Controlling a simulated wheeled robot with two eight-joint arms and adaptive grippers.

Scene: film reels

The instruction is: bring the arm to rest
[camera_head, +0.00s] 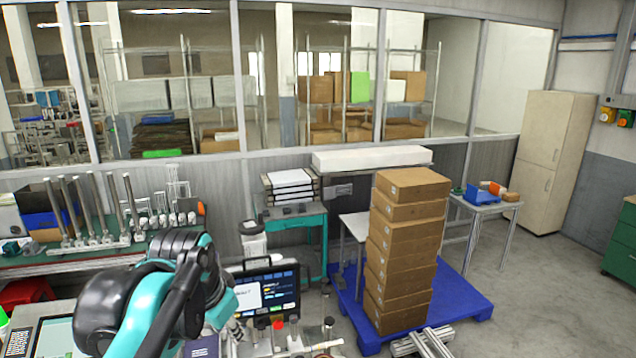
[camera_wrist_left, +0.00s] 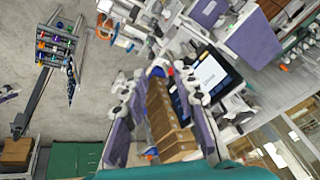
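My left arm (camera_head: 165,300), teal and black, comes in from the lower left of the head view, raised and bent over the bench. Its gripper is not clearly visible there. In the left wrist view my left gripper (camera_wrist_left: 163,115) has its two pale, purple-padded fingers spread apart. I see no object held between them; brown boxes show through the gap, in the background. My right arm and gripper are in neither view. I cannot make out a film reel clearly in either view.
A tall stack of cardboard boxes (camera_head: 402,250) stands on a blue pallet (camera_head: 468,300) right of the arm. A dark screen (camera_head: 266,291) and small bench items lie close by the arm. A green-topped bench (camera_head: 90,255) with upright metal posts is behind it. Grey floor is free at right.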

